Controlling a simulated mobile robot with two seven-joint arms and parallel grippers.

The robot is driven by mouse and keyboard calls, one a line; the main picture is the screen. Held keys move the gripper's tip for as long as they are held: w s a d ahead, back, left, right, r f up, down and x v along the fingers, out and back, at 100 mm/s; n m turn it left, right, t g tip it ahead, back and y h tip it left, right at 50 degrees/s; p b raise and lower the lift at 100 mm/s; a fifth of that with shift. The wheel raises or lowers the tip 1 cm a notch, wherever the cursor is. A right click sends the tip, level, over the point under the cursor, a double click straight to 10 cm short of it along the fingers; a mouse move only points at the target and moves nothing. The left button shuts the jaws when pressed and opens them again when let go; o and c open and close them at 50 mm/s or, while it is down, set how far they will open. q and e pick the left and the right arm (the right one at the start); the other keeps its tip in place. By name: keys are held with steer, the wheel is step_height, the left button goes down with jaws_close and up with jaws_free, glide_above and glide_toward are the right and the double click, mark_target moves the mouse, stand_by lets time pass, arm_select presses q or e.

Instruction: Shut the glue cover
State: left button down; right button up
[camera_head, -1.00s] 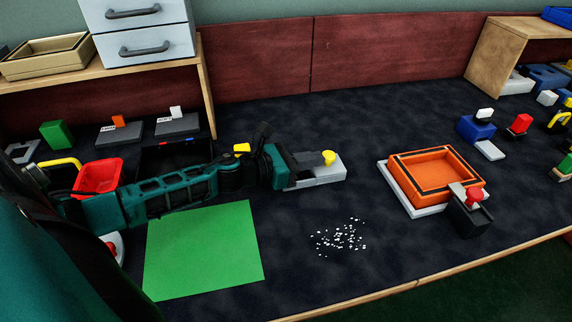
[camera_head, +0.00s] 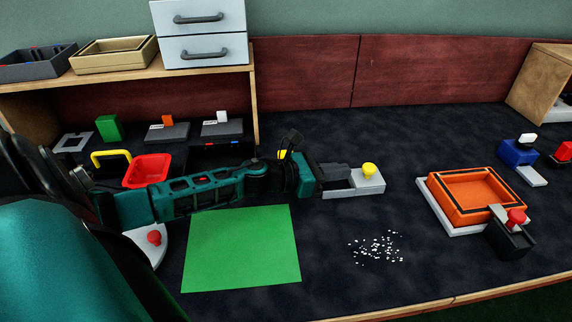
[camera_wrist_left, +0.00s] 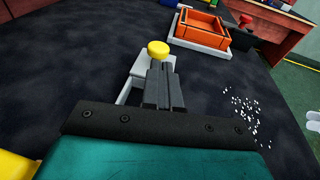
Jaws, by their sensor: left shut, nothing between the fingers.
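No part is clearly marked as the glue cover. A light grey block (camera_head: 371,186) with a yellow knob (camera_head: 369,170) lies on the dark table, right of the green sheet. My left gripper (camera_head: 344,175) is shut and empty, low over the left part of this block, its tips close to the knob. In the left wrist view, the shut fingers (camera_wrist_left: 161,78) point at the yellow knob (camera_wrist_left: 158,48) and hide part of the grey block (camera_wrist_left: 131,84). Whether they touch it I cannot tell. My right gripper is not in view.
An orange tray (camera_head: 447,209) on a white base and a dark box (camera_head: 510,241) with a red knob stand at right. White bits (camera_head: 376,248) lie scattered near the front. A green sheet (camera_head: 242,249) lies below my left arm. A wooden shelf (camera_head: 257,105) stands behind.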

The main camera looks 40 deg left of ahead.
arm_select(q)
steer(key=v, duration=1)
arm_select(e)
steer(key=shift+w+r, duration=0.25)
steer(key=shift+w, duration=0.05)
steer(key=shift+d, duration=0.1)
